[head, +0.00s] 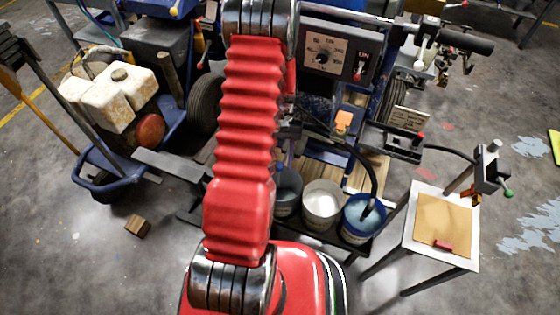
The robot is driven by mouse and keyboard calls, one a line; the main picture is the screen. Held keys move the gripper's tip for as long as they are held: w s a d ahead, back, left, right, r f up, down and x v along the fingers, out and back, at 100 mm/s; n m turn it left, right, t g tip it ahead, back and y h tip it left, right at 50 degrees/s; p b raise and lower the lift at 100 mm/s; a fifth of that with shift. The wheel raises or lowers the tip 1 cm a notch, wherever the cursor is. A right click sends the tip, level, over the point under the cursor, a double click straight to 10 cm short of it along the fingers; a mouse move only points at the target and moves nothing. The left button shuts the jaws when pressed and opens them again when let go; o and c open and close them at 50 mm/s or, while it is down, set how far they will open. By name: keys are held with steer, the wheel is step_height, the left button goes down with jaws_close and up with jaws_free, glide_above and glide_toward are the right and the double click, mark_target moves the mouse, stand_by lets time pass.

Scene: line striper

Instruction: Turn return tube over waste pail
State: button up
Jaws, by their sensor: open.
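A black curved tube (377,173), likely the return tube, comes down from the machine and ends in the blue-rimmed pail (350,231), which holds pale blue liquid. A white pail (321,222) with whitish content stands to its left. A darker grey pail (287,203) stands further left, partly hidden by my red arm. I cannot tell which one is the waste pail. My arm rises through the middle of the head view and leaves at the top edge. My gripper is not in view.
The striper's control panel (339,52) with a dial is above the pails. A small stand (408,238) with a brown sheet and a red block is at right. A blue cart (85,181) and white tank (135,106) are at left. A wooden block (137,225) lies on the floor.

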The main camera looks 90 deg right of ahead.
step_height(320, 180, up, 9)
stand_by(0.5)
steer(key=shift+r, duration=0.1)
stand_by(0.6)
steer(key=w+a+r+n+g+h, duration=0.1)
steer(key=w+r+n, duration=0.1)
steer(key=w+r, duration=0.45)
steer(key=w+a+r+n+h, duration=0.1)
steer(key=w+r+n, duration=0.15)
steer(key=w, duration=0.75)
steer(key=w+a+r+n+h, duration=0.35)
steer(key=w+a+r, duration=0.55)
steer(key=w+a, duration=0.3)
steer(key=w+a+r+n+t, duration=0.2)
steer(key=w+a+r+n, duration=0.1)
steer(key=a, duration=0.4)
steer(key=w+a+r+n+t, duration=0.1)
steer(key=w+a+r+n, duration=0.2)
steer(key=a, duration=0.4)
steer(key=a+r+n+t, duration=0.1)
steer(key=a+n, duration=0.1)
steer(key=a, duration=0.6)
steer(key=s+a+r+n+t+y, duration=0.1)
steer(key=a+r+n+t, duration=0.1)
steer(key=a, duration=0.5)
steer(key=shift+s+a+r+n, duration=0.25)
steer(key=shift+a+r+n, duration=0.05)
steer(key=shift+a+n, duration=0.1)
